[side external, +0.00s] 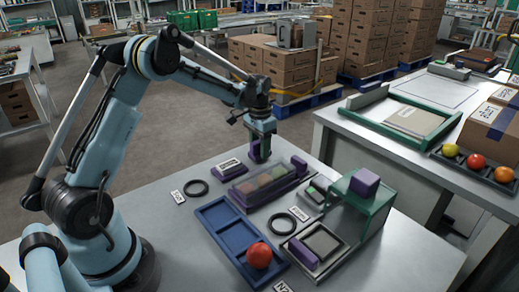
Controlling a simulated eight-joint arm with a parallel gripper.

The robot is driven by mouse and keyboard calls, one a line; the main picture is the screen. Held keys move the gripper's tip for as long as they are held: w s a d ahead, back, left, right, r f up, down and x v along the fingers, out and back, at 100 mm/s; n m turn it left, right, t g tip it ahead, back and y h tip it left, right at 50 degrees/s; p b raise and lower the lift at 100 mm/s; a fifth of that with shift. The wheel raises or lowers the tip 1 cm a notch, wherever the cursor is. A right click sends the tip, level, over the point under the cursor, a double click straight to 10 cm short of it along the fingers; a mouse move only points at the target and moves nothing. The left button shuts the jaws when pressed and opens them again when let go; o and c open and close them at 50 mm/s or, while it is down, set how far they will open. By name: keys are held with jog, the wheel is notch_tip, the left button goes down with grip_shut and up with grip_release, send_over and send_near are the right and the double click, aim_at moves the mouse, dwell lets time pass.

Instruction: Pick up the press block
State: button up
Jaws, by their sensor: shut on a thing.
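A purple block (365,182), which looks like the press block, sits on top of the green stand (378,212) at the right of the table. My gripper (261,156) is apart from it, farther back and to the left, pointing down behind the clear-topped tray. Its jaws are shut on a small dark purple piece, too small and partly hidden to make out well. I cannot tell whether the held piece touches this tray.
A blue tray (213,217) holds a red tomato (259,255) at its front. Two black rings (195,188) (281,224) and several label cards lie nearby.

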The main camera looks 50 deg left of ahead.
notch_tip(320, 180, up, 4)
jog(key=shift+d, duration=0.15)
jog(key=d+r, duration=0.2)
jog(key=d, duration=0.1)
jog(key=s+d+r, duration=0.1)
jog(key=d+r, duration=0.1)
jog(key=d, duration=0.2)
jog(key=s+d+r, duration=0.1)
jog(key=d+r, duration=0.1)
jog(key=d, duration=0.2)
jog(key=shift+s+d+r, duration=0.1)
jog(key=shift+s+r, duration=0.15)
jog(key=o, duration=0.4)
jog(key=shift+c, duration=1)
jog(key=s+a+f, duration=0.2)
jog(key=s+a, duration=0.6)
jog(key=a, duration=0.3)
jog(key=shift+s+a+f, duration=0.15)
jog(key=shift+f, duration=1.3)
jog(key=shift+s+a+f, duration=0.1)
jog(key=shift+f, duration=1.3)
